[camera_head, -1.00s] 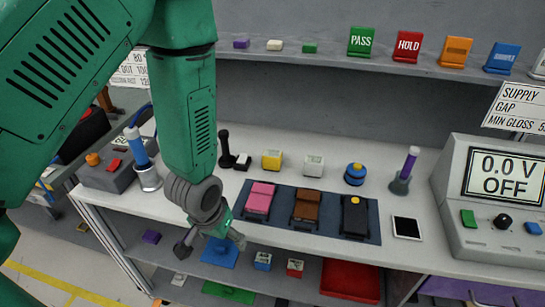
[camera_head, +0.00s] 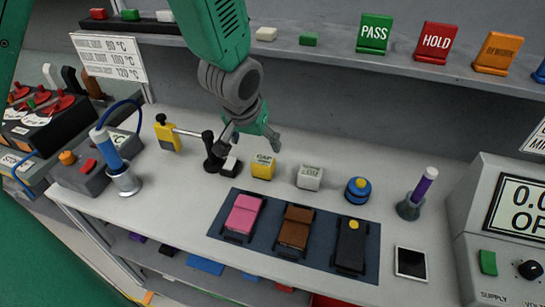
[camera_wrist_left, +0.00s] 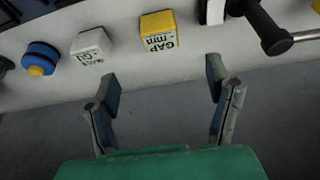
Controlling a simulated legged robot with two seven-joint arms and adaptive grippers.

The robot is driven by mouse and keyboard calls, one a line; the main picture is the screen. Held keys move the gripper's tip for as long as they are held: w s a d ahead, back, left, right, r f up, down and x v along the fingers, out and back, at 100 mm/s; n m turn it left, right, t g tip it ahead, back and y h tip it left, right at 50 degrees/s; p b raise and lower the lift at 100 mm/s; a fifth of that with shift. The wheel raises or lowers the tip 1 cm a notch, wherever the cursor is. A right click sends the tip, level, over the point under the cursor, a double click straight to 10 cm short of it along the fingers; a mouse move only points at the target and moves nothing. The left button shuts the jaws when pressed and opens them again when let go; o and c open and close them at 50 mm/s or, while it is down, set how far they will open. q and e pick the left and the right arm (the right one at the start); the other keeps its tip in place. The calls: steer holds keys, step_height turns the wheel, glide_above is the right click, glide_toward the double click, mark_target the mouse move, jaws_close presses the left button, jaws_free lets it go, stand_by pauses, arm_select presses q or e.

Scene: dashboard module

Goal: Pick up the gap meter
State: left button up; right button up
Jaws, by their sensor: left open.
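The gap meter is a small yellow block (camera_head: 263,167) with a white label reading GAP, standing on the grey bench top. In the left wrist view the yellow block (camera_wrist_left: 159,32) is beyond the fingertips, roughly in line with the space between them. My left gripper (camera_head: 253,140) is above and just behind the block in the head view, apart from it. In the left wrist view my left gripper (camera_wrist_left: 163,82) is open with nothing between its fingers. My right gripper is not in view.
A white block (camera_head: 310,177) stands right of the yellow one. A black stand (camera_head: 213,155) with a white block is close on the left. Pink, brown and black modules lie on a dark mat (camera_head: 224,224) in front. A shelf (camera_head: 340,54) with signs runs behind.

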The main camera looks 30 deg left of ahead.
mark_target(262, 162)
arm_select(q)
steer(key=x, duration=0.8)
steer(key=shift+d, duration=0.15)
steer(key=x, duration=0.5)
steer(key=shift+f, duration=0.35)
steer(key=shift+s, duration=0.1)
steer(key=shift+r, duration=0.1)
steer(key=c, duration=1.4)
steer(key=shift+o, duration=0.2)
steer(key=shift+r, duration=0.1)
